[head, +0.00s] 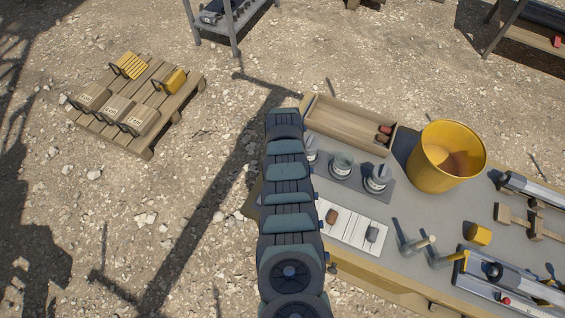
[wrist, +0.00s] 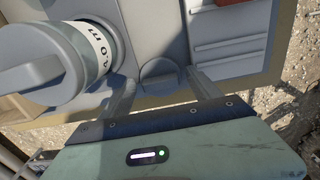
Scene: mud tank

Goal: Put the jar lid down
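In the wrist view my gripper (wrist: 158,72) has its two fingers spread apart. A small round grey lid with a raised bar (wrist: 158,78) shows between and just beyond the fingertips, over a grey surface. Gaps show on both sides of it, and I see no finger pressing on it. A large grey jar with a label (wrist: 98,42) stands close on the left, with a barred lid on top. In the head view the middle jar (head: 343,163) looks open and the right jar (head: 377,178) is lidded. A further jar is partly behind my arm, which hides my gripper there.
A wooden box (head: 345,122) stands behind the jars and a yellow bucket (head: 445,158) to their right. A white tray (head: 352,229) with small pieces lies in front. Tools (head: 505,275) crowd the table's right side. A pallet (head: 118,108) lies on the ground at left.

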